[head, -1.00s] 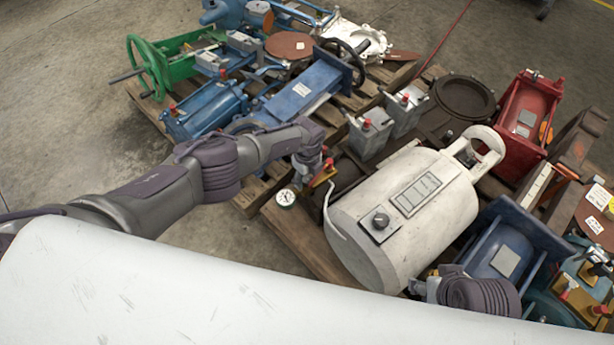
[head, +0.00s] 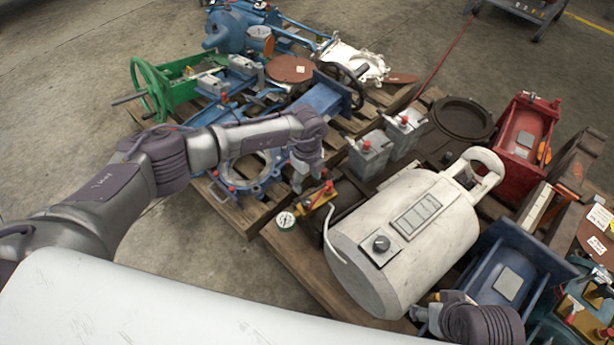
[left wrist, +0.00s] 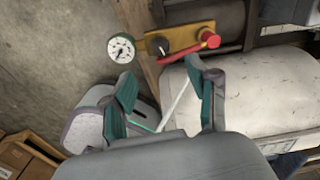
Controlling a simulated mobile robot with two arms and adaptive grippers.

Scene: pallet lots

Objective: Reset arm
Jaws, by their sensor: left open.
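My left arm reaches in from the left in the head view. Its gripper (head: 306,178) hangs just above and left of a small yellow block with a red knob (head: 318,196). In the left wrist view the gripper (left wrist: 164,92) has its two green-lined fingers apart with nothing held between them. Beyond them lie the yellow block (left wrist: 178,40) and a round dial gauge (left wrist: 121,48). My right gripper (head: 436,308) shows only partly at the lower right, in front of the white tank; its fingers are too unclear to read.
A large white tank (head: 408,232) lies on the near pallet. Grey boxes with red caps (head: 370,152), a red frame (head: 524,138) and a blue frame (head: 510,270) crowd around it. Behind is a pallet with a green handwheel (head: 152,92). Bare floor (head: 60,110) is at left.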

